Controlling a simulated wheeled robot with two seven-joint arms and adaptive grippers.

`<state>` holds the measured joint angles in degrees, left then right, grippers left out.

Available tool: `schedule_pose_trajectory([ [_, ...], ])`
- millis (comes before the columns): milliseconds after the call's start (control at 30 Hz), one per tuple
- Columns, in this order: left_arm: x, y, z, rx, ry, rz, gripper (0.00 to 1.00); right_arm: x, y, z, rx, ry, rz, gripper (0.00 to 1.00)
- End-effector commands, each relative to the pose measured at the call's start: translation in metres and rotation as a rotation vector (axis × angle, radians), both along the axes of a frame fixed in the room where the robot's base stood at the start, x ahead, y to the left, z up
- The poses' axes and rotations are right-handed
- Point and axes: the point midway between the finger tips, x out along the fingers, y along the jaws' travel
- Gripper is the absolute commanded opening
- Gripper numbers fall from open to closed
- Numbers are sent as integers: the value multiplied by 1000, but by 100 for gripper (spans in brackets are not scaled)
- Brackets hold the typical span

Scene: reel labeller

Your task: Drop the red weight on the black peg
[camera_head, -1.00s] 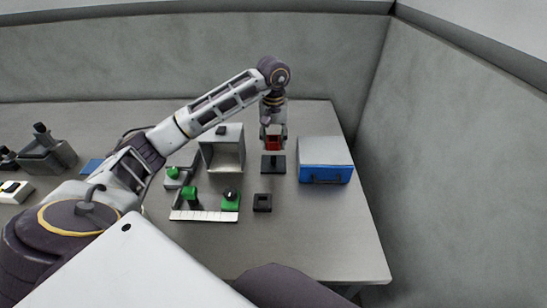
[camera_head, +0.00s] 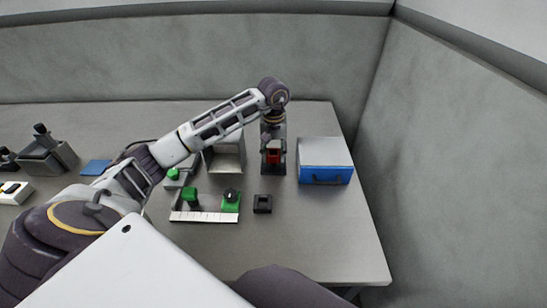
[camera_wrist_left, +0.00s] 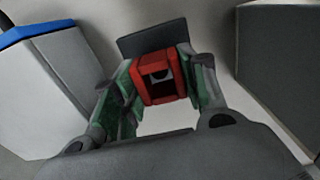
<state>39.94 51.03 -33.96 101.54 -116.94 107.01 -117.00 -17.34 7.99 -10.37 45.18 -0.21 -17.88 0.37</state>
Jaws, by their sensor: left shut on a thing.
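My left gripper (camera_head: 273,149) points down and is shut on the red weight (camera_head: 273,157). In the left wrist view the red weight (camera_wrist_left: 158,76) sits between the two green-padded fingers, and an opening shows in it. The black peg's dark square base (camera_head: 266,172) is on the table just under the weight; part of it also shows in the left wrist view (camera_wrist_left: 150,40). The peg's post is hidden by the weight and gripper, so I cannot tell whether the weight is around it. My right gripper is not in view.
A blue box with a grey lid (camera_head: 325,173) stands close right of the peg. A grey open bin (camera_head: 224,161) stands close left. A small black square block (camera_head: 262,203) and a white strip with green parts (camera_head: 205,216) lie nearer. The front right table is clear.

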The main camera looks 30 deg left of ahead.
Motion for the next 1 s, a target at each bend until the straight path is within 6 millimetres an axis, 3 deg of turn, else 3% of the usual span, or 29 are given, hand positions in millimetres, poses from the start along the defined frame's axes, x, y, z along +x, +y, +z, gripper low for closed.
schedule_pose_trajectory([
  [233,0,0,-20,-1,-1,0,9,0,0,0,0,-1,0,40],
  [833,0,0,-23,0,-1,0,9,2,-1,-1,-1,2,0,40],
  [867,0,0,-24,-1,-1,0,45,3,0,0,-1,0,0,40],
  [1000,0,0,-24,-1,-1,0,63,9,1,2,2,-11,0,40],
])
